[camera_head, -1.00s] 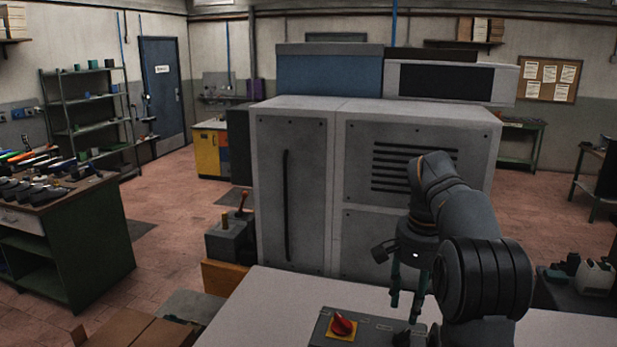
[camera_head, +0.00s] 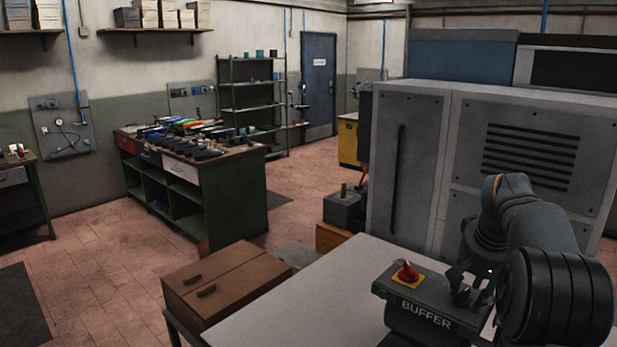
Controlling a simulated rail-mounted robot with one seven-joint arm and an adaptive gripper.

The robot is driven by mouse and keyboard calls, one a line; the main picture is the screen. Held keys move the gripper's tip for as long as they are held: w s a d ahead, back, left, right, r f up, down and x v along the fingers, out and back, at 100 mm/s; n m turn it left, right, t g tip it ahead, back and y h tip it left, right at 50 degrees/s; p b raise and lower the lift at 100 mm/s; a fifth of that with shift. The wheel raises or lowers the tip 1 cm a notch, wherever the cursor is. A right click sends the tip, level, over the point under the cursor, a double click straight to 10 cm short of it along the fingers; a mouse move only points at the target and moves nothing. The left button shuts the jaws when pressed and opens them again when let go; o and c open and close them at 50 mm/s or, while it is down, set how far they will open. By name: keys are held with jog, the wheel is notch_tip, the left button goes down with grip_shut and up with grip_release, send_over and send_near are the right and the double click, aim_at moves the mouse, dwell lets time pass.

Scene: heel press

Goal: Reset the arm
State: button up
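My arm stands at the right of the head view, its dark grey links bent down over the pale worktop (camera_head: 300,297). My gripper (camera_head: 484,284) is at its low end, dark against the buffer unit and largely hidden by my forearm. Its fingers cannot be made out clearly, and I see no held object. The dark grey buffer unit (camera_head: 426,313), lettered BUFFER, stands on the worktop just left of my forearm. It carries a red knob (camera_head: 407,272) on a yellow plate and a dark fixture at its right end, which overlaps the gripper in the picture.
A large grey machine cabinet (camera_head: 418,120) rises behind the arm. A brown two-handled box (camera_head: 225,283) is beside the worktop's left edge. A green workbench (camera_head: 228,207) with tools, shelves (camera_head: 251,105) and a blue door (camera_head: 318,85) are farther back. The floor at left is open.

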jog(key=shift+w+a+f+m+g+h, duration=0.2)
jog(key=shift+w+a+m, duration=0.1)
jog(key=shift+m, duration=0.15)
jog(key=shift+w+a+f+m+g+h, duration=0.1)
jog(key=shift+w+a+m+h, duration=0.15)
jog(key=shift+m, duration=0.2)
jog(key=shift+r+m, duration=0.1)
jog(key=shift+m, duration=0.3)
jog(key=shift+s+d+r+m, duration=0.2)
jog(key=shift+s+m, duration=0.15)
jog(key=shift+m, duration=0.15)
jog(key=shift+w+f+h, duration=0.1)
jog(key=shift+w+h, duration=0.05)
jog(key=shift+h, duration=0.1)
jog(key=shift+a, duration=0.1)
